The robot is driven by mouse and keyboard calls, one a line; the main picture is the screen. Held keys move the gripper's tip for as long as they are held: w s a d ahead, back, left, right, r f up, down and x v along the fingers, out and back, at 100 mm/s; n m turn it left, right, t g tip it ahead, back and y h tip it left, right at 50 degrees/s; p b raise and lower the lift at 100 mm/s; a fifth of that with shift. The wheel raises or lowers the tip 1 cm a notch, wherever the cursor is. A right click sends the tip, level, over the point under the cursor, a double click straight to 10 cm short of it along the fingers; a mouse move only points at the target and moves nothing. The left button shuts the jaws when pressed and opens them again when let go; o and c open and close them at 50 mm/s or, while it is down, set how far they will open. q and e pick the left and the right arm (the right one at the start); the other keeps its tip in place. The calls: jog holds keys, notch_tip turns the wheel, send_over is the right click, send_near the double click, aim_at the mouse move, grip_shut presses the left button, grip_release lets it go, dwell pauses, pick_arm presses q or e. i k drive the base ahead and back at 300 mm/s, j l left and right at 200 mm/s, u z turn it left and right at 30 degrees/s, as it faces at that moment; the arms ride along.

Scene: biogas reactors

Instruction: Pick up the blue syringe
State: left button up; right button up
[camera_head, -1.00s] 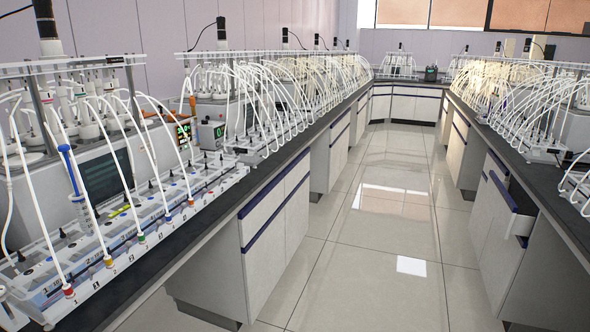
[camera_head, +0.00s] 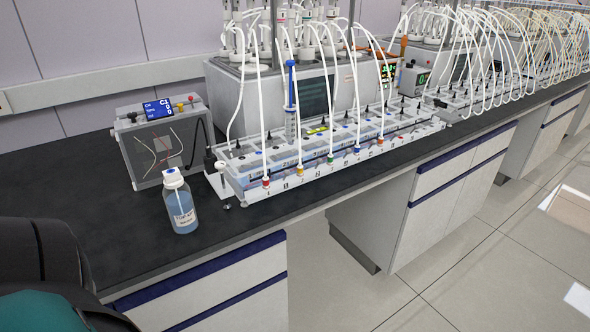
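The blue syringe (camera_head: 290,88) stands upright, its blue plunger on top and its clear barrel below. It is at the back of the white tubing rack (camera_head: 375,150) on the black bench, in front of the reactor unit. White tubes arch close on both sides of it. Its lower end is partly hidden by the rack and tubes. Neither of my grippers is in view.
A bottle of blue liquid (camera_head: 181,206) with a white cap stands near the front edge of the bench (camera_head: 90,200). A grey box with a small blue display (camera_head: 158,110) stands behind it. The bench top left of the bottle is clear.

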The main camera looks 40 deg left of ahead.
aim_at(290, 113)
jog(key=u, duration=1.35)
jog(key=i+l+u, duration=0.1)
jog(key=l, duration=0.25)
jog(key=i+l, duration=0.2)
jog(key=l, duration=0.2)
jog(key=i+l+u, duration=0.15)
jog(key=l, duration=0.2)
jog(key=i+l+u, duration=0.1)
jog(key=l, duration=0.3)
jog(key=i+l, duration=0.1)
jog(key=l, duration=0.3)
jog(key=u, duration=0.05)
